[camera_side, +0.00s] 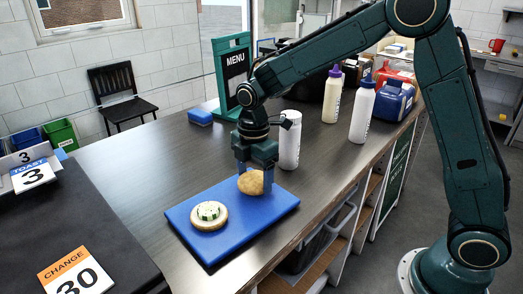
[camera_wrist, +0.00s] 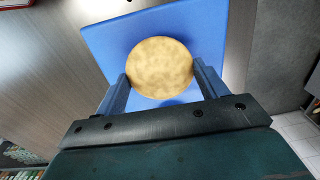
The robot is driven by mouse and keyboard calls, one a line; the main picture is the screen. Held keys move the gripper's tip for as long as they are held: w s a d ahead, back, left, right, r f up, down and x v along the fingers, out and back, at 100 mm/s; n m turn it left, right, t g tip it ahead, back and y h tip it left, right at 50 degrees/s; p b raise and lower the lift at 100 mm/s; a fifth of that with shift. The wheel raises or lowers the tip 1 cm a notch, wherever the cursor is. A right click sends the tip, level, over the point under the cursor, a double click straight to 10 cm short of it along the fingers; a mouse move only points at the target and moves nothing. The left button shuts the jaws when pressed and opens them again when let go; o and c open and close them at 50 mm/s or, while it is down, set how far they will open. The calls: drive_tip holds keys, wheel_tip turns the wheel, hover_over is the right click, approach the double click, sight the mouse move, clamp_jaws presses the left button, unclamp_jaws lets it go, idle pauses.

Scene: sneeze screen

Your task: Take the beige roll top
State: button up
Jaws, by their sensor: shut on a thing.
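The beige roll top (camera_side: 252,183) is a round, tan, mottled piece, tilted between my fingers over the right part of the blue board (camera_side: 264,217). My gripper (camera_side: 256,178) is shut on it. In the wrist view the roll top (camera_wrist: 160,67) shows its round face between the two blue fingers of my gripper (camera_wrist: 163,84), with the blue board (camera_wrist: 100,38) behind it. Whether the roll top touches the board is hard to tell. A round pale base with green and white topping (camera_side: 209,215) lies on the board to the left, apart from the roll top.
White bottles (camera_side: 362,112) and a white shaker (camera_side: 290,140) stand behind and right of my gripper. A green menu sign (camera_side: 233,73) and a blue sponge-like block (camera_side: 200,117) are farther back. A dark surface with number cards (camera_side: 75,278) lies left. The counter between is clear.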

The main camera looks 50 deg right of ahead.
sight(255, 176)
wheel_tip(255, 176, up, 18)
drive_tip(key=shift+f, duration=0.25)
